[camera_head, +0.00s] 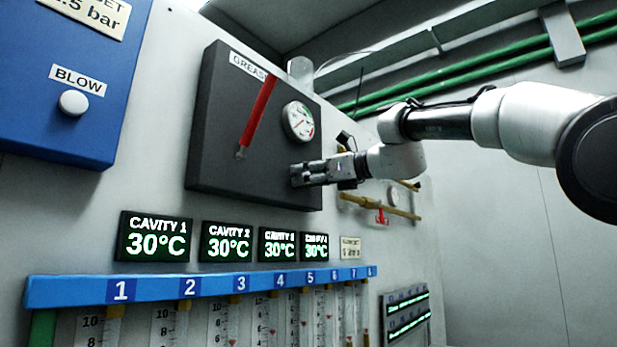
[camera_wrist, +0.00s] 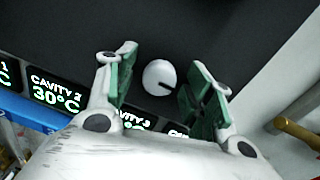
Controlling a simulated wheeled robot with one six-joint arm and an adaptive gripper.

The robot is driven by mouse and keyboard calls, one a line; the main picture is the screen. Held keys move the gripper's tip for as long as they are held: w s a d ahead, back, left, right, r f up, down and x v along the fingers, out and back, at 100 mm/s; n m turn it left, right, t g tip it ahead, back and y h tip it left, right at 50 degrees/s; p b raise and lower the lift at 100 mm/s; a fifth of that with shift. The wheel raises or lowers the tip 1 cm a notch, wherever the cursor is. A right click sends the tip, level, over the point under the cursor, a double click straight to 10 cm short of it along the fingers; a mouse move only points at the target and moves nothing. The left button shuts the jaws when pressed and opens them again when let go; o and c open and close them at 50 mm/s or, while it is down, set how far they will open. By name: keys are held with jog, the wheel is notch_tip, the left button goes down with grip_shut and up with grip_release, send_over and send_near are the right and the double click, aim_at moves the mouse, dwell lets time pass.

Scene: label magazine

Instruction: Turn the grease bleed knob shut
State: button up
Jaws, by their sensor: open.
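The grease bleed knob (camera_wrist: 159,78) is a round white knob with a dark line mark, on the dark grease panel (camera_head: 218,140). In the wrist view it sits between the two green-padded fingers of my gripper (camera_wrist: 152,90), with a gap on each side. The mark points to the right and slightly down. In the head view my gripper (camera_head: 297,175) is at the lower right of the panel and hides the knob. My gripper is open and holds nothing. I cannot tell exactly how far the fingertips are from the panel face.
A red lever (camera_head: 260,112) and a round gauge (camera_head: 298,121) are on the same panel. Cavity temperature displays (camera_head: 155,237) sit below it, above a blue numbered rail (camera_head: 150,290). A brass pipe (camera_head: 380,206) runs to the right.

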jog(key=c, duration=1)
jog(key=shift+n, duration=0.3)
jog(key=n+h, duration=0.1)
jog(key=n, duration=1.1)
jog(key=shift+a+n, duration=0.1)
jog(key=shift+n, duration=0.3)
jog(key=shift+f+n, duration=0.1)
jog(key=shift+n, duration=1.8)
